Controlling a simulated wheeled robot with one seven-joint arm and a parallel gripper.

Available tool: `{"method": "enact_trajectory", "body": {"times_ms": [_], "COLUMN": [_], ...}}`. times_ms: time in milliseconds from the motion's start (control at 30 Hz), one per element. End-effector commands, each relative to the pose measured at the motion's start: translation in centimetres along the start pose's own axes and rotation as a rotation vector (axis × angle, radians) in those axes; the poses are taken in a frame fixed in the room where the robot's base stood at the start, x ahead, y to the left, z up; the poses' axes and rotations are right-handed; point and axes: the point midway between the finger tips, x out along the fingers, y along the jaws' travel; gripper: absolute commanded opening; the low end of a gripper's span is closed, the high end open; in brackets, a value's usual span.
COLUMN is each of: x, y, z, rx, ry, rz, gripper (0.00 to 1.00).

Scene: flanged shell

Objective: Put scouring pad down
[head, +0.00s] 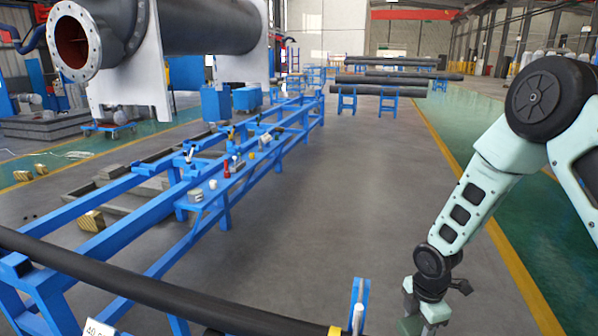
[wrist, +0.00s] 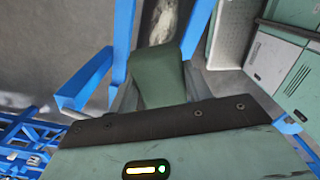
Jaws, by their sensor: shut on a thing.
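My gripper (wrist: 156,92) is shut on a dull green scouring pad (wrist: 158,74), which shows between the grey fingers in the wrist view. The pad's lower part is hidden behind the gripper's dark edge. In the head view my gripper (head: 427,312) hangs low at the bottom right, above the grey floor and right of a blue stand post. The pad cannot be clearly told apart from the gripper there.
A long blue frame (head: 220,226) on the left carries small items on its side shelf (head: 232,179). A dark pipe (head: 150,289) crosses the lower left. A large flanged shell (head: 185,25) stands behind. The middle floor (head: 330,190) is clear.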

Motion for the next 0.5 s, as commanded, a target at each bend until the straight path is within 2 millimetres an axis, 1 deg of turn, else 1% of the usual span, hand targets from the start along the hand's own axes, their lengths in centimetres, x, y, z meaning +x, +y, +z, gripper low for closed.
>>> {"method": "enact_trajectory", "body": {"times_ms": [100,500], "x": [0.0,0.0], "y": [-0.8,-3.3], "z": [0.4,1.7], "rx": [0.245,1.107], "ry": [0.0,0.0], "rz": [-0.001,0.0], "gripper": [0.21,0.21]}}
